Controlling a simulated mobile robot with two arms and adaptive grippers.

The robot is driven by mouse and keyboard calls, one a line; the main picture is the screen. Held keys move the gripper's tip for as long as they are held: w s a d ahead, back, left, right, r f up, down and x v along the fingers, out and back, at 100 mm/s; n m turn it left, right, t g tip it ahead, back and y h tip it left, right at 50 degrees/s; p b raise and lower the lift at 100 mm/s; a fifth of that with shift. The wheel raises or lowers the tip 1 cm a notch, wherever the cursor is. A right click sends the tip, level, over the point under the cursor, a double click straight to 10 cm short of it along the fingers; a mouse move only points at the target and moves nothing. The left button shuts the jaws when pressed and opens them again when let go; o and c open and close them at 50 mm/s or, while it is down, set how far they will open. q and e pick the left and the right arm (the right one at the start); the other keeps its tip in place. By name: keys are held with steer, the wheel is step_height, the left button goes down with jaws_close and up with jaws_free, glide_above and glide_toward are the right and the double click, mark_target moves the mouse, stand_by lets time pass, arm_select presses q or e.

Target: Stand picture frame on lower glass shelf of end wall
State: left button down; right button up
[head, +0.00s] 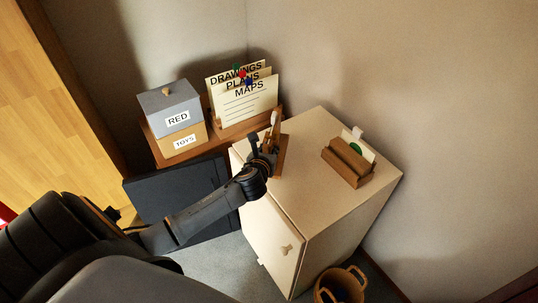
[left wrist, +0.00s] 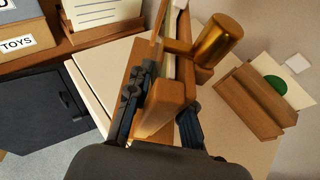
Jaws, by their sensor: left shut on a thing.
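My left gripper (head: 267,160) is at the left edge of the top of a cream cabinet, with its fingers on either side of a brown wooden piece (head: 281,157). In the left wrist view the left gripper (left wrist: 162,112) is shut on this wooden piece (left wrist: 168,107). A thin upright part and a gold-brown cylinder (left wrist: 218,42) show just beyond it. I cannot tell whether the wooden piece is the picture frame, or whether it rests on the cabinet. No glass shelf shows in either view. My right gripper is not in view.
The cream cabinet (head: 330,205) has a wooden holder with cards (head: 347,163) on top. Behind at left, a wooden shelf carries grey and tan boxes (head: 170,103) and a file rack (head: 243,97). A dark panel (head: 175,195) stands below. A basket (head: 340,285) is on the floor.

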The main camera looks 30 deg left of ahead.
arm_select(q)
steer(key=shift+w+a+f, duration=0.3)
steer(key=shift+f, duration=1.7)
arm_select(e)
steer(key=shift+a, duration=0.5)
arm_select(q)
steer(key=c, duration=1.2)
jaws_free()
steer(key=shift+f, duration=0.15)
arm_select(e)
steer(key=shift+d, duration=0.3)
arm_select(q)
steer(key=v, duration=1.2)
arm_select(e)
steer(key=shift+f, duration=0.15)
